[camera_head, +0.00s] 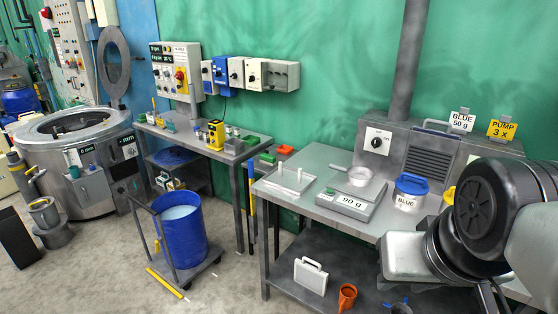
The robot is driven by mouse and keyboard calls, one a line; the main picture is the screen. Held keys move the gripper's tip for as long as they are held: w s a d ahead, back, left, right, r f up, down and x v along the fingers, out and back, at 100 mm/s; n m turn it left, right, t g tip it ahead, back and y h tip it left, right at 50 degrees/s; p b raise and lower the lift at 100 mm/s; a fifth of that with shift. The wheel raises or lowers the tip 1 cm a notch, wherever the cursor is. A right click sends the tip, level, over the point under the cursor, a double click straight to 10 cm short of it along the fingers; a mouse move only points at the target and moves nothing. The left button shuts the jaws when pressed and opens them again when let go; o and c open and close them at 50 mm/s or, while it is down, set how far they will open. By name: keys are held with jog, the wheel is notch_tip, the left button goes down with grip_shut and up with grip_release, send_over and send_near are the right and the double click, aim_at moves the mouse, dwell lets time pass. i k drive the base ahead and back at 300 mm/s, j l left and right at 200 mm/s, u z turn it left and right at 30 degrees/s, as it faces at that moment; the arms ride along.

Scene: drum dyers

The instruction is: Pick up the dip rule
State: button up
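I cannot tell for certain which thing is the dip rule. A thin yellow stick (166,283) with a pale end lies on the floor, in front of the wheeled trolley with the blue drum. Another long yellow and dark stick (252,195) stands upright between the two benches. The blue drum (181,238) is open and holds pale liquid. My arm fills the right edge of the picture, over the right bench. My gripper is not in view.
The right bench (385,222) carries a scale (352,204) reading 90 g and a blue-lidded tub (408,194). A large steel drum machine (85,165) stands at the left. A white jug (310,276) and an orange cup (347,297) sit on the lower shelf. Open floor lies in front.

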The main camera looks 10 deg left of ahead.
aim_at(252, 180)
jog(key=u, duration=0.65)
jog(key=z, duration=0.25)
jog(key=i+j+z, duration=0.25)
jog(key=z, duration=0.2)
jog(key=i+j+z, duration=0.2)
jog(key=j+z, duration=0.3)
jog(key=i+j+z, duration=0.1)
jog(key=j, duration=0.25)
jog(key=i+j+z, duration=0.1)
jog(key=j, duration=0.3)
jog(key=i+j+z, duration=0.1)
jog(key=j, duration=0.25)
jog(key=i+j, duration=0.1)
jog(key=j, duration=0.45)
jog(key=i+j, duration=0.1)
jog(key=j, duration=0.45)
jog(key=i+j, duration=0.15)
jog(key=j, duration=0.4)
jog(key=i+j+z, duration=0.1)
jog(key=j, duration=0.45)
jog(key=j+u, duration=0.3)
jog(key=l+u, duration=0.1)
jog(key=u, duration=0.65)
